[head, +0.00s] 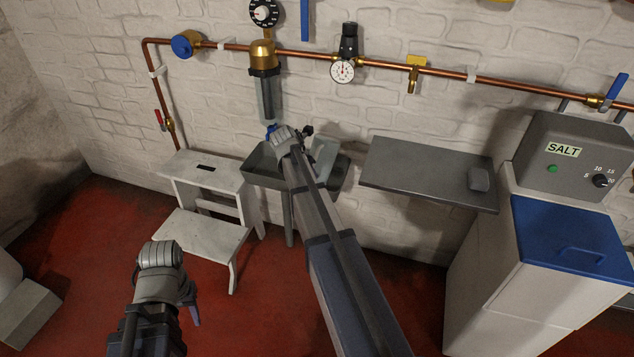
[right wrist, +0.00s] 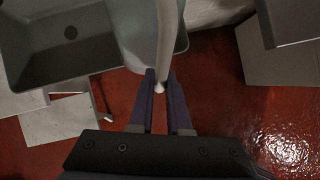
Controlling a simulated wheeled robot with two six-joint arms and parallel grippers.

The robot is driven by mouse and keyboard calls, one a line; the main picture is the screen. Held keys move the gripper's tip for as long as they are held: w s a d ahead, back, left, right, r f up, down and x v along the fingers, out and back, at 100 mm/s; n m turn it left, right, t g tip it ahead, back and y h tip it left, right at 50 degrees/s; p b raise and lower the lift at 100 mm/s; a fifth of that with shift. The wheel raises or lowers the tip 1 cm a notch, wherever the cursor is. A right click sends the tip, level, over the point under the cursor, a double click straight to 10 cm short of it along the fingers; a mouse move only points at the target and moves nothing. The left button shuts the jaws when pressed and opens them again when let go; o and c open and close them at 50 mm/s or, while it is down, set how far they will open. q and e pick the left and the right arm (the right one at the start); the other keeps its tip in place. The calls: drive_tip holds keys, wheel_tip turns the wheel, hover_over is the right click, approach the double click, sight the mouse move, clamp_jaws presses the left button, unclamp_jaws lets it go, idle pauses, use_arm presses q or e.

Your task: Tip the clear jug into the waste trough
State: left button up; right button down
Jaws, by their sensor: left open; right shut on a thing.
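The clear jug (right wrist: 134,38) shows in the right wrist view as a pale see-through body with a whitish handle. My right gripper (right wrist: 161,77) is shut on that handle. In the head view, a pale part of the jug (head: 325,153) shows beside my right wrist, over the trough; its tilt and contents are unclear. The grey waste trough (head: 258,177) is against the wall, partly hidden by my right arm; its basin and dark drain also show in the right wrist view (right wrist: 40,72). My left gripper (head: 194,314) is open and empty, low over the floor.
A white step stool (head: 205,232) stands just left of the trough. A grey wall shelf (head: 420,172) is to its right, then a salt cabinet with a blue lid (head: 570,238). A filter housing (head: 267,92) hangs from the copper pipe above the trough.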

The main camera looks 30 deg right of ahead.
drive_tip(key=w+a+f+n+t+h+b, duration=0.3)
drive_tip(key=w+a+f+t+b, duration=0.2)
drive_tip(key=a+b, duration=0.4)
drive_tip(key=shift+a+f+h+b, duration=0.25)
drive_tip(key=shift+a+h+b, duration=0.15)
drive_tip(key=shift+b, duration=1.35)
drive_tip(key=shift+r, duration=0.1)
